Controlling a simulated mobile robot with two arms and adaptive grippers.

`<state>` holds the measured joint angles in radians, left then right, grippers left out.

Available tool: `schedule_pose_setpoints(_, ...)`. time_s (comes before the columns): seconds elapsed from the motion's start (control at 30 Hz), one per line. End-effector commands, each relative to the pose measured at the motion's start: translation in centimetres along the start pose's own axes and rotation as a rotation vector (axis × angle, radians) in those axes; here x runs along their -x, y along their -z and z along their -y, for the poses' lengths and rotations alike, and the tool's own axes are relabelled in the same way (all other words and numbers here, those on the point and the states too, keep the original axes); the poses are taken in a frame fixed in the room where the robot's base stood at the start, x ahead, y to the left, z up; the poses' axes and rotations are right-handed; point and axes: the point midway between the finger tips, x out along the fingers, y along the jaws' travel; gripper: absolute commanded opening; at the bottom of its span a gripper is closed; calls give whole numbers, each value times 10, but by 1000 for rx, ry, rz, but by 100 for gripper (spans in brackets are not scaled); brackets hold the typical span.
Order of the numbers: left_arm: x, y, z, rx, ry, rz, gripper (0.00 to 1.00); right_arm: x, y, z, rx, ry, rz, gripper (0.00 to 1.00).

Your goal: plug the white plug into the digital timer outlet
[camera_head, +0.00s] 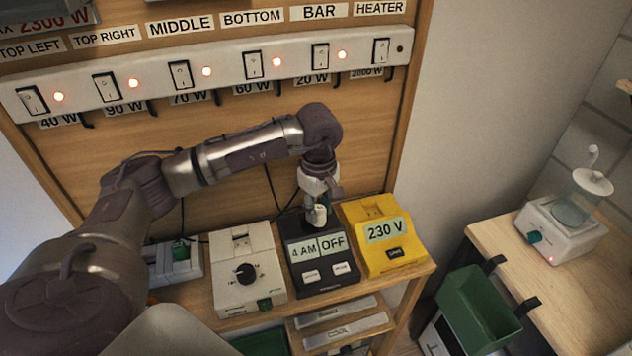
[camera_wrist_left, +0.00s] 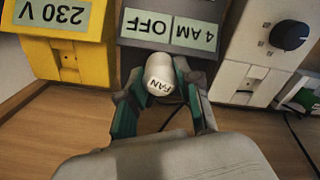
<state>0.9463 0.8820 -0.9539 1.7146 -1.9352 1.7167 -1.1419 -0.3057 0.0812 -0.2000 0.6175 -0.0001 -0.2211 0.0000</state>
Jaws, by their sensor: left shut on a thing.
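The digital timer (camera_head: 321,284) is a dark box on the wooden shelf, with a display reading "4 AM OFF" and two white buttons. It also shows upside down in the wrist view (camera_wrist_left: 185,55). My left gripper (camera_head: 316,205) points down at the timer's back part. It is shut on a white plug (camera_head: 320,217) labelled FAN, which also shows between the green-padded fingers in the wrist view (camera_wrist_left: 159,73). The plug and fingers hide the timer's outlet, so I cannot tell whether the plug is in it or just above it. My right gripper is not in view.
A yellow 230 V box (camera_head: 388,257) stands close right of the timer, and a white dial box (camera_head: 240,284) close left. A switch strip (camera_head: 218,76) crosses the wooden back panel. A green bin (camera_head: 478,308) hangs on the right-hand table (camera_head: 490,232).

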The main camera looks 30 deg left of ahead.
Motion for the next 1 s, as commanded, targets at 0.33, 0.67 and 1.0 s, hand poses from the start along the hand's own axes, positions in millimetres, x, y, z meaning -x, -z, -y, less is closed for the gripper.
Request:
schedule_pose_setpoints(0.33, -1, 40, -11, 340, 7, -5, 0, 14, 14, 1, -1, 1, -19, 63)
schedule_pose_setpoints(0.67, -21, 40, -10, 334, 8, -6, 0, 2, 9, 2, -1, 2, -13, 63)
schedule_pose_setpoints(1.0, -49, 40, -10, 333, 7, -6, 0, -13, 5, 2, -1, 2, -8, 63)
